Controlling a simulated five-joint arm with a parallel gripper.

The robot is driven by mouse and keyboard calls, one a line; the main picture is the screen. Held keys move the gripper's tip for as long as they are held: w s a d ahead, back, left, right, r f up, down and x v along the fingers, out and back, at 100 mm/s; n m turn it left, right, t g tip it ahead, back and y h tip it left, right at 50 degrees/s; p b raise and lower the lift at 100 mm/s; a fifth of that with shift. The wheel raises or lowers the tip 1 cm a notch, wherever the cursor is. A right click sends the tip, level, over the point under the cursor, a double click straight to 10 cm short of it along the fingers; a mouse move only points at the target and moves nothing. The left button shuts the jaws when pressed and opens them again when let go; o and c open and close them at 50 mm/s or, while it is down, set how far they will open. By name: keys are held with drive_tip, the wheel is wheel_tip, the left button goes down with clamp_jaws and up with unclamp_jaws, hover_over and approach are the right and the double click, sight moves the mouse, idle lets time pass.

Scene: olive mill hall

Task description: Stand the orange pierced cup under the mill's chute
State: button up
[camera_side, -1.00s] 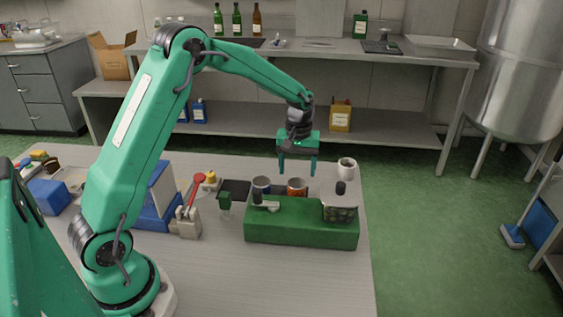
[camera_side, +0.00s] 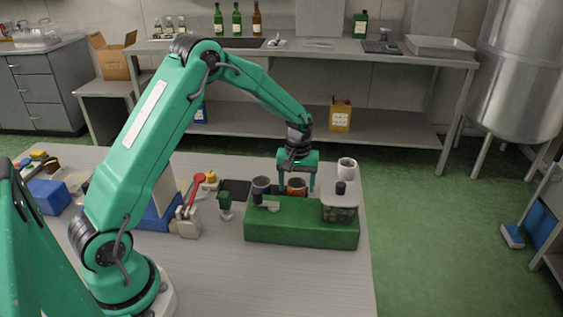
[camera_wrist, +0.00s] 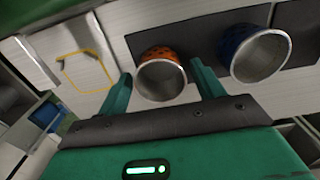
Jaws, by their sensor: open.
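The orange pierced cup (camera_side: 297,184) stands upright behind the long green body (camera_side: 300,228), which looks like the mill; its lower part is hidden there. In the wrist view the orange cup (camera_wrist: 157,54) shows its open, empty grey mouth between my fingers. My gripper (camera_side: 297,188) is open and low over the cup, pointing down, one finger on each side. The wrist view shows my gripper (camera_wrist: 160,70) with gaps beside the cup. A short grey spout-like part (camera_side: 266,203) sits at the green body's left end; I cannot tell surely if it is the chute.
A blue pierced cup (camera_wrist: 253,57) stands close to the right in the wrist view. A white cup (camera_side: 347,171) stands behind the lidded clear container (camera_side: 340,210). A red-handled device (camera_side: 189,213) stands left. The front of the table (camera_side: 230,285) is clear.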

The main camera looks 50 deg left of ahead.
drive_tip(key=c, duration=0.7)
drive_tip(key=shift+r, duration=0.15)
drive_tip(key=shift+r, duration=3.2)
drive_tip(key=shift+w, duration=0.1)
drive_tip(key=shift+m, duration=0.4)
drive_tip(key=w+d, duration=0.2)
drive_tip(key=w, duration=0.1)
drive_tip(key=w+d, duration=0.2)
drive_tip(key=w, duration=0.1)
drive_tip(key=w+d, duration=0.2)
drive_tip(key=w, duration=0.1)
drive_tip(key=shift+d, duration=0.15)
